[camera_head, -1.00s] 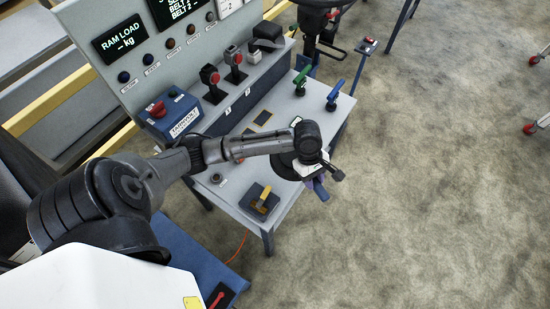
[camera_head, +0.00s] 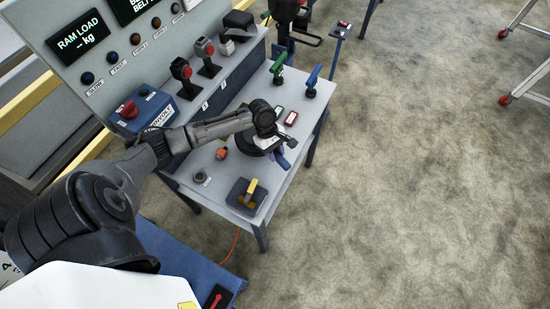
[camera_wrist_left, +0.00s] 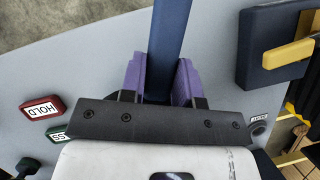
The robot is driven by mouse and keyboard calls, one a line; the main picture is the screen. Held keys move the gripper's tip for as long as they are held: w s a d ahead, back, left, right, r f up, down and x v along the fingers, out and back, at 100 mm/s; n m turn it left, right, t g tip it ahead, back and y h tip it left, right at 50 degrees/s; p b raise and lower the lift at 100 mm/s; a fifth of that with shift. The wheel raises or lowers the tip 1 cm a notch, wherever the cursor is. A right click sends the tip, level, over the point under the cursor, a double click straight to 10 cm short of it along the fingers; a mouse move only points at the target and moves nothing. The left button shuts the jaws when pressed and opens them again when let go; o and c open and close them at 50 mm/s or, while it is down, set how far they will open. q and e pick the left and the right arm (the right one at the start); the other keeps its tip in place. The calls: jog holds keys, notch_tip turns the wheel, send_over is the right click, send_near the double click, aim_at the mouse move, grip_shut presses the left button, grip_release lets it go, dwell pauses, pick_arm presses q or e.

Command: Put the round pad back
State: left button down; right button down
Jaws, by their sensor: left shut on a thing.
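My left gripper (camera_head: 281,156) is over the right part of the console's desk, below the dark wrist. In the left wrist view, its purple fingers (camera_wrist_left: 160,80) are shut on a blue bar (camera_wrist_left: 170,35), which runs up out of the picture. In the head view only a short blue and purple piece shows under the wrist. A dark shape sits behind the finger bracket, and I cannot tell whether it is the round pad. No round pad shows clearly. My right gripper is not in view.
The desk (camera_head: 225,180) carries a yellow-lever box (camera_head: 247,195), a small orange knob (camera_head: 221,153), a red HOLD button (camera_head: 292,118), and green (camera_head: 278,68) and blue (camera_head: 313,80) levers.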

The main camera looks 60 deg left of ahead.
pick_arm(q)
jog(key=shift+f+b, duration=0.55)
jog(key=shift+f, duration=1.35)
jog(key=shift+f, duration=0.1)
jog(key=c, duration=0.8)
grip_release()
jog(key=shift+f, duration=0.1)
jog(key=shift+c, duration=0.2)
jog(key=p+v, duration=0.2)
jog(key=v, duration=1)
